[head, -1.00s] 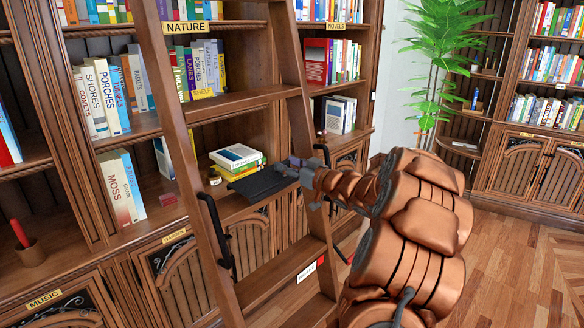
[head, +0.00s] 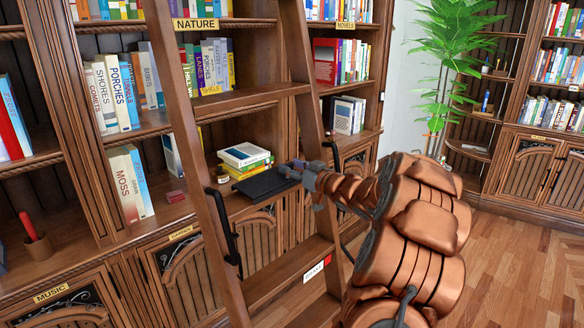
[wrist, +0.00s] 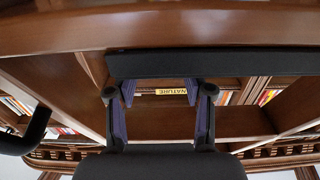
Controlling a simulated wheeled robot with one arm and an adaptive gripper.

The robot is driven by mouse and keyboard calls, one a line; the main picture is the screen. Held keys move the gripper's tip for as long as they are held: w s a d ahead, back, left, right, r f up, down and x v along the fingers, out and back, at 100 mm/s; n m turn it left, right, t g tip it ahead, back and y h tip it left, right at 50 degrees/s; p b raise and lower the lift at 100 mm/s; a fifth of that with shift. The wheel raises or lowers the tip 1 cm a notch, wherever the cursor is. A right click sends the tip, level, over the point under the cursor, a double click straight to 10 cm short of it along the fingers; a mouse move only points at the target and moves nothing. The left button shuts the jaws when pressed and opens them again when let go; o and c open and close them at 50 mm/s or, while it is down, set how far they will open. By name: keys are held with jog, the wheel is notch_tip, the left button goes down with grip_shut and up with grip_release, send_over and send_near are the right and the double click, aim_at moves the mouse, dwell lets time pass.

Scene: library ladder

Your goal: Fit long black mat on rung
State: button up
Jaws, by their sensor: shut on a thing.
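The long black mat (head: 262,187) is held flat between the ladder's rails, in front of the bookcase. My gripper (head: 292,172) is shut on its right end in the head view. In the wrist view the mat (wrist: 225,63) is a dark bar across the fingertips of my gripper (wrist: 160,88). The ladder has a lower wooden rung (head: 268,282) with a white label (head: 315,268) and a higher rung (head: 245,103). The mat is between these two heights and appears apart from both. In the wrist view a wooden board (wrist: 150,30) spans the top, close beyond the mat; I cannot tell which part it is.
Black handles (head: 226,230) stand on the ladder rails. Stacked books (head: 246,158) lie on the shelf behind the mat. Open wooden floor (head: 520,260) is at the right, with a plant (head: 448,60) behind.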

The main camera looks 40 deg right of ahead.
jog(key=shift+a+f, duration=0.1)
jog(key=shift+f, duration=0.65)
jog(key=shift+c, duration=1.2)
jog(key=o, duration=1.1)
jog(key=shift+c, duration=0.2)
jog(key=o, duration=0.5)
jog(key=shift+r, duration=0.25)
jog(key=shift+s+d, duration=0.2)
jog(key=shift+s, duration=0.4)
jog(key=s, duration=1)
jog(key=shift+s+d, duration=0.35)
jog(key=shift+s, duration=0.05)
